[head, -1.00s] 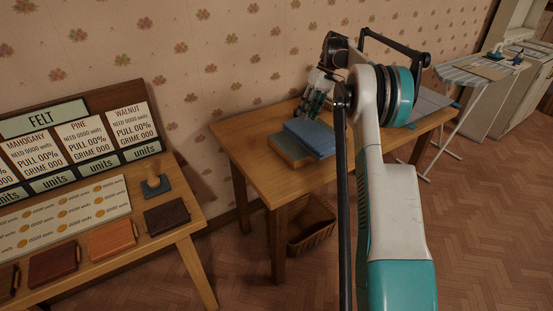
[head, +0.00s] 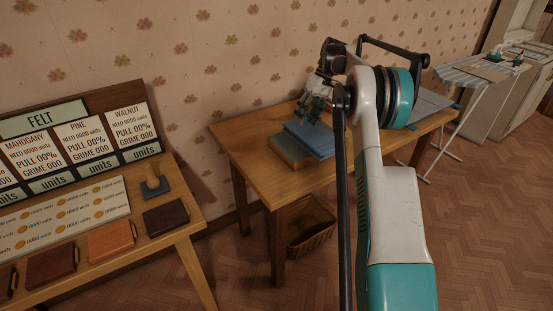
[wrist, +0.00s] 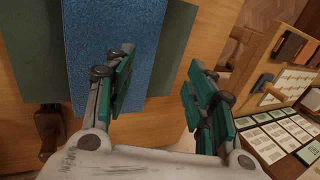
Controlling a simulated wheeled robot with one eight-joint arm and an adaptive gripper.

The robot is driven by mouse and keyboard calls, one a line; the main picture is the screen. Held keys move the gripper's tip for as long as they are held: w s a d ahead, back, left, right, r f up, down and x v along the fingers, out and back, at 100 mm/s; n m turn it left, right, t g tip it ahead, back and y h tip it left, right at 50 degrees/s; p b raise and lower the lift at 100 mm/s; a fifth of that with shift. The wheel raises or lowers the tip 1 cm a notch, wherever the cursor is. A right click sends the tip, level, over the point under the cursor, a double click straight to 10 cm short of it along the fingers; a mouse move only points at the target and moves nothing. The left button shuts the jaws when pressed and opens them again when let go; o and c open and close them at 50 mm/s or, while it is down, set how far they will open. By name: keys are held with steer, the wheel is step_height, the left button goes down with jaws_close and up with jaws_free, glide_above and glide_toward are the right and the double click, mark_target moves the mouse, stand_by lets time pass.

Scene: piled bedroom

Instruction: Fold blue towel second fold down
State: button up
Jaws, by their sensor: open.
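The blue towel (head: 309,138) lies folded into a long flat strip on a green board (head: 287,152) on the wooden table. In the wrist view the blue towel (wrist: 108,40) runs down from the top edge, with the green board (wrist: 176,45) showing on both sides. My gripper (head: 314,108) is just above the far end of the towel. In the wrist view my gripper (wrist: 165,95) is open, its two green-padded fingers wide apart with nothing between them. The left finger overlaps the towel in the picture; I cannot tell whether it touches.
The table (head: 252,165) has bare wood around the board. A wicker basket (head: 312,225) sits under it. A display stand (head: 85,150) with signs and wood samples stands at left. An ironing board (head: 478,75) stands at far right.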

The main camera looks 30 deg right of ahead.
stand_by(0.3)
steer(key=p+v, duration=0.6)
steer(key=v, duration=0.2)
steer(key=shift+a+p, duration=0.3)
steer(key=shift+a, duration=0.1)
steer(key=shift+r, duration=0.15)
steer(key=shift+c, duration=0.2)
stand_by(0.8)
jaws_close()
stand_by(1.4)
